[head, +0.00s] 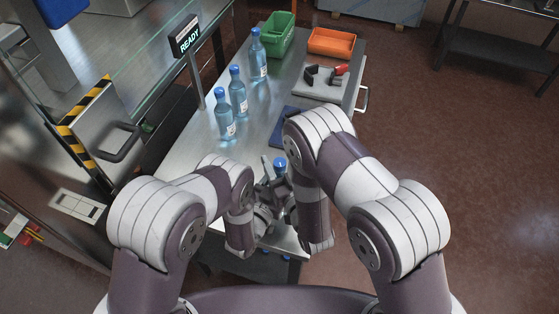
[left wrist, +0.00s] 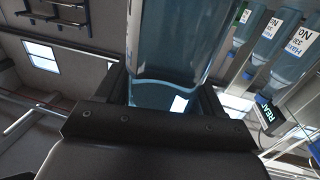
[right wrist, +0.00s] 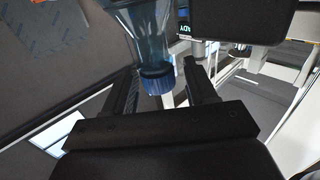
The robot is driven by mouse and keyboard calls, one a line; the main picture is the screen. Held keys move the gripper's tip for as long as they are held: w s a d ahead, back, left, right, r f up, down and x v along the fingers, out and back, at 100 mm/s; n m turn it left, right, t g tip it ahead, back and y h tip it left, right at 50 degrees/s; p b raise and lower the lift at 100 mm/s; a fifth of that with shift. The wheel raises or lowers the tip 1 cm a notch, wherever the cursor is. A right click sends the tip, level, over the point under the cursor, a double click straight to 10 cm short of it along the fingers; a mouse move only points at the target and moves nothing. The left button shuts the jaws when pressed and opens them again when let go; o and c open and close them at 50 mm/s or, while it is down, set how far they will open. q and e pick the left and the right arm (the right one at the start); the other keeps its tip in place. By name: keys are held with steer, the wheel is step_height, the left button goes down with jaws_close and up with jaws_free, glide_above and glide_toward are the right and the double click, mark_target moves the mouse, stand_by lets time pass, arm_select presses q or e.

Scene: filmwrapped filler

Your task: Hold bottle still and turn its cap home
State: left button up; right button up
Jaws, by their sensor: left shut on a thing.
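A clear blue-tinted bottle with a blue cap (head: 280,163) stands upright near the table's front, partly hidden by my arms. My left gripper (left wrist: 163,88) is shut on the bottle (left wrist: 175,45), its fingers on either side of the body. My right gripper (right wrist: 161,72) is open at the neck end of the bottle (right wrist: 147,30). The blue cap (right wrist: 158,83) is on the neck, between the right fingers, with a gap visible on each side. Whether the cap is fully seated cannot be told.
Several capped bottles (head: 238,92) stand along the table's left side. A green bin (head: 281,36) and an orange tray (head: 331,42) sit at the back, near a grey mat (head: 318,84) with a tool. A READY sign (head: 187,38) stands on a post at left.

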step_height(320, 180, up, 10)
stand_by(0.5)
step_height(320, 180, down, 3)
steer(key=w+d+n+g+y, duration=0.1)
steer(key=d+n+y, duration=0.1)
steer(key=n+g+y, duration=0.5)
steer(key=g+y, duration=0.1)
glide_toward(280, 162)
steer(key=x, duration=1)
steer(key=shift+a+f, duration=0.1)
